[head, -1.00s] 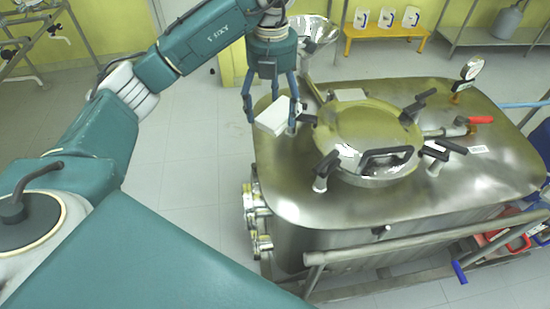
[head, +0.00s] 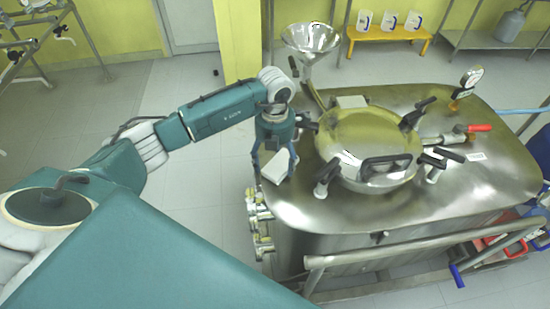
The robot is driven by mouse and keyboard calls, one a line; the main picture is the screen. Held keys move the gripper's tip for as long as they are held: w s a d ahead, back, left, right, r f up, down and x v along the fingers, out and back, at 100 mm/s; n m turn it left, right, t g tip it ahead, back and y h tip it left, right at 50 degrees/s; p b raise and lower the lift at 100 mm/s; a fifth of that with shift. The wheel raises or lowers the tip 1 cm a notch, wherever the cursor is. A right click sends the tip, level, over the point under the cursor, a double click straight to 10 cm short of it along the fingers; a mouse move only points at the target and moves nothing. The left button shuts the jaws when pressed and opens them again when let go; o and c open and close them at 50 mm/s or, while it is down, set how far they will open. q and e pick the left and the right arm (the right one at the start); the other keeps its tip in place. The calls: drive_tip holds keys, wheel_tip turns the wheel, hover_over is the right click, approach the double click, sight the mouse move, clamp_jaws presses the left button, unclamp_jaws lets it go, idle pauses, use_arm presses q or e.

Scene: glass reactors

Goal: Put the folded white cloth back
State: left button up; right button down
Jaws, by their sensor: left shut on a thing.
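The folded white cloth (head: 277,169) is a small white block at the left end of the steel reactor top (head: 300,205). My left gripper (head: 275,166) points down over it, with its fingers on either side, and is shut on it. The cloth is at or just above the metal near the left rim; I cannot tell whether it touches. The fingers hide part of its sides. My right gripper is not in view.
A round hatch (head: 368,140) with black-handled clamps stands just right of the cloth. A steel funnel (head: 311,38) rises at the back left. A metal railing (head: 410,244) runs along the front. The front left top is bare.

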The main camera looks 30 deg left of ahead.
sight(275, 162)
use_arm(q)
drive_tip(key=shift+f, duration=0.1)
drive_tip(key=shift+f, duration=0.15)
drive_tip(key=o, duration=1.1)
drive_tip(key=shift+r, duration=0.35)
drive_tip(key=shift+w+r+b, duration=0.1)
drive_tip(key=shift+r+b, duration=0.2)
drive_tip(key=shift+r, duration=0.1)
wheel_tip(275, 162, up, 11)
drive_tip(key=b, duration=0.3)
